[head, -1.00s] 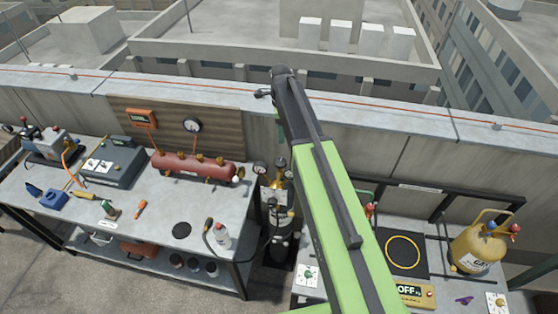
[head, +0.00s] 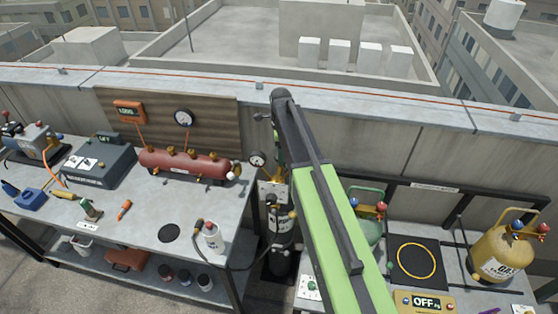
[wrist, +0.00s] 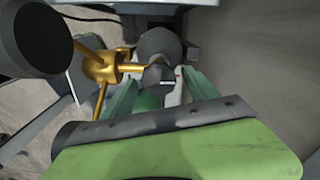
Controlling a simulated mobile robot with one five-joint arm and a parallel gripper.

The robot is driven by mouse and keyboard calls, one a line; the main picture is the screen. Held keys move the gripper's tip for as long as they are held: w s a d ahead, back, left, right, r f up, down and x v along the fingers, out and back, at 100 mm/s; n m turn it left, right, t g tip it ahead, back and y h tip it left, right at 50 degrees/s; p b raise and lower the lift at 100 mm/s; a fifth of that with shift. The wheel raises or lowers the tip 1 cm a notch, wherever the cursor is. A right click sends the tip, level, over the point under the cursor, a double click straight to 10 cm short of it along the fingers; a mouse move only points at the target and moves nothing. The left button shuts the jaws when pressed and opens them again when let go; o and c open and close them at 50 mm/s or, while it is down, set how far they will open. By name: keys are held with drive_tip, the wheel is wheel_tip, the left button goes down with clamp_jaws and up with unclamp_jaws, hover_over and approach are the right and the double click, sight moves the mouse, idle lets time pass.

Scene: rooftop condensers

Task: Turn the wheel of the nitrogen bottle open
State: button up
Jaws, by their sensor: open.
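The nitrogen bottle (head: 281,258) is a dark grey cylinder standing in the gap between the two benches, partly behind my arm. Its brass valve and regulator (wrist: 100,68) show in the wrist view, with a dark gauge at upper left. My gripper (wrist: 162,88) is open, its two green fingers apart on either side of the grey bottle neck. A green part (wrist: 150,102) shows low between the fingers; I cannot tell whether it is the wheel. In the head view my arm's end hangs over the bottle top and the fingers are mostly hidden.
The left bench (head: 135,232) carries a red tank (head: 185,163), a dark machine (head: 98,167) and a white bottle (head: 213,238). The right bench has a scale (head: 417,278) and a yellow gas bottle (head: 502,250). A concrete parapet (head: 400,125) runs behind. A hose loops near the nitrogen bottle.

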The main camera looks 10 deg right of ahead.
drive_tip(key=shift+r, duration=0.1)
drive_tip(key=c, duration=1.3)
drive_tip(key=shift+a, duration=0.1)
drive_tip(key=shift+c, duration=0.3)
